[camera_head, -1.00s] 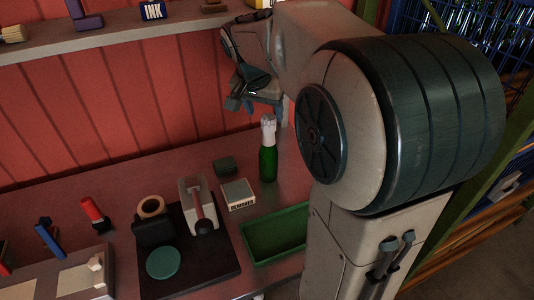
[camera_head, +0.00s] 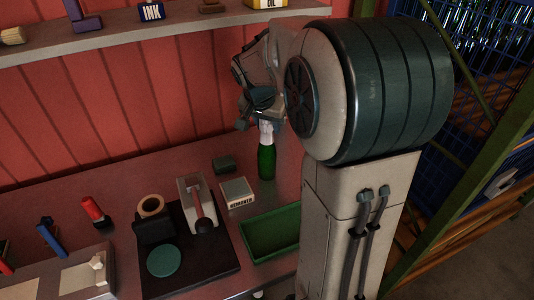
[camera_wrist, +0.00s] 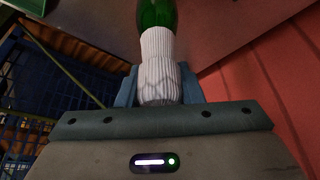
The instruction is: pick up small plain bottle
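The small plain bottle (camera_head: 266,160) is green with a pale foil-like sleeve on its neck. It stands upright on the bench in the head view. In the wrist view its green body (camera_wrist: 157,14) is at the top, and its ribbed white neck (camera_wrist: 159,62) lies between my fingers. My gripper (camera_head: 260,122) is at the top of the bottle, pointing down. In the wrist view my gripper (camera_wrist: 160,88) has its fingers apart on both sides of the neck, very close to it. Firm contact does not show.
A green tray (camera_head: 268,235), a box marked REMOVER (camera_head: 237,192) and a dark green block (camera_head: 223,164) are near the bottle. A black board (camera_head: 218,262) with a lever tool (camera_head: 202,212) is to the left. The shelf (camera_head: 105,37) and red wall (camera_head: 110,110) are behind.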

